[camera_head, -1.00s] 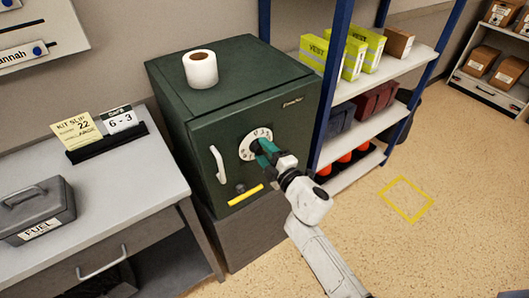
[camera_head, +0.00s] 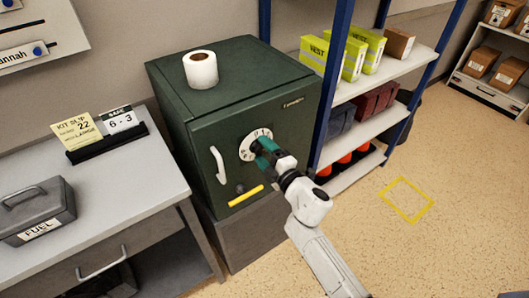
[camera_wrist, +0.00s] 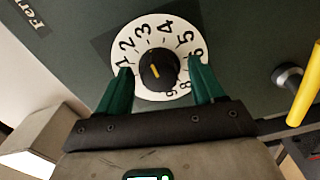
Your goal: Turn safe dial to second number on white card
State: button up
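The white card (camera_head: 120,119) in the black holder on the left desk reads SAFE, 6 - 3. The safe's dial is a white numbered ring (camera_head: 247,153) on the dark green safe door (camera_head: 215,135). In the wrist view, the ring (camera_wrist: 147,35) surrounds a black knob (camera_wrist: 160,78) with a yellow mark. The mark points up-left in the picture, roughly towards 2 and 3; its exact reading is unclear. My gripper (camera_wrist: 160,68) is open, one teal finger on each side of the knob, with visible gaps. The gripper (camera_head: 262,150) hides part of the dial in the head view.
A white door handle (camera_head: 219,165) and a yellow bar (camera_head: 245,196) are near the dial. The bar (camera_wrist: 306,84) is close to my gripper's right in the wrist view. A blue-post shelf (camera_head: 333,80) stands right of the safe. A paper roll (camera_head: 200,69) sits on top.

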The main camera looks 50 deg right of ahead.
jog(key=shift+s+a, duration=0.1)
jog(key=shift+s, duration=0.5)
jog(key=b+v, duration=0.2)
jog(key=v, duration=0.7)
jog(key=shift+s+a+b, duration=0.15)
jog(key=shift+s+b, duration=0.2)
jog(key=shift+b, duration=0.05)
